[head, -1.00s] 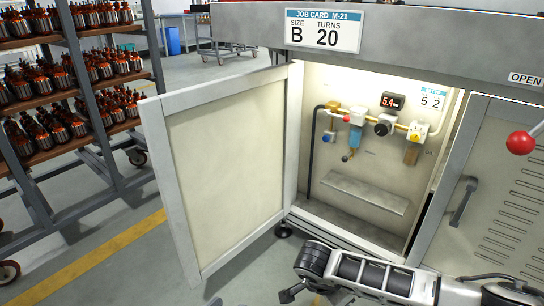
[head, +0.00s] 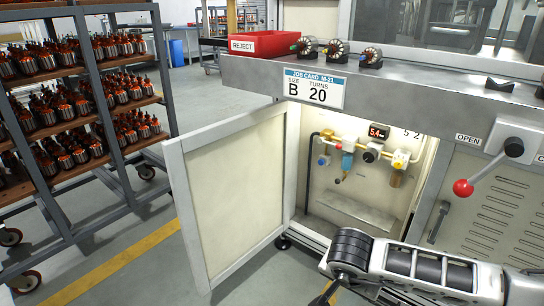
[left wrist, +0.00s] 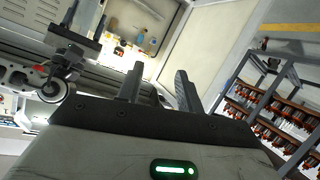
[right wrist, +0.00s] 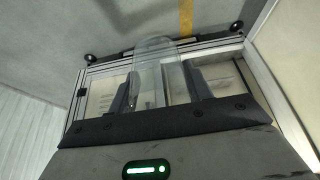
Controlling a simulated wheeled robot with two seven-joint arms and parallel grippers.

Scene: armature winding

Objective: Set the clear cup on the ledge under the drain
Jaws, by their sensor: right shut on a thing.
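The clear cup (right wrist: 157,75) is between the fingers of my right gripper (right wrist: 160,88) in the right wrist view. It is see-through, and the gripper is shut on it. In the head view my right arm comes in at the lower right, in front of the open cabinet; the cup cannot be made out there. The grey ledge (head: 355,211) sits low inside the lit cabinet and looks bare. Above it hangs a blue filter unit (head: 347,161) with a small drain fitting (head: 339,179). My left gripper (left wrist: 160,85) is open and empty in the left wrist view.
The cabinet's left door (head: 232,195) stands open; the vented right panel (head: 490,205) has a dark handle. A red-knobbed lever (head: 463,188) juts out at the right. A red reject bin (head: 263,43) is on the bench. A rack of armatures (head: 80,110) stands left.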

